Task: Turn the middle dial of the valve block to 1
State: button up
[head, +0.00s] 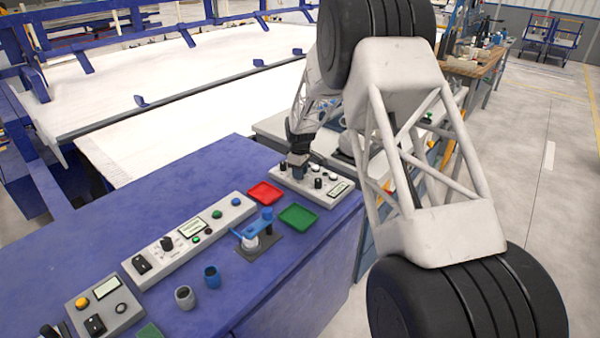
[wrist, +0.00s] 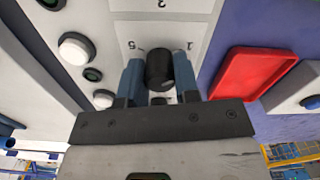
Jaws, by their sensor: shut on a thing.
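The valve block (head: 335,192) is a light grey panel at the far end of the blue bench, with black dials and several white buttons. My gripper (head: 298,172) is lowered onto it, between a black dial on its left (head: 283,167) and another on its right (head: 318,183). In the wrist view the blue fingers of my gripper (wrist: 159,76) stand on both sides of the middle dial (wrist: 160,65), a black knob, and are shut on it. A "5" is printed to the dial's left and a "1" to its right. I cannot read its pointer.
A red tray (head: 265,193) and a green tray (head: 299,216) lie beside the block. Nearer are a blue pipe fitting on a dark plate (head: 262,249), a long grey control panel (head: 188,237), and a grey cup (head: 184,298) and a blue cup (head: 211,277).

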dwell(0.3)
jog(key=o, duration=0.9)
jog(key=shift+r, duration=0.15)
jog(key=shift+r, duration=3.75)
jog(key=shift+r, duration=0.1)
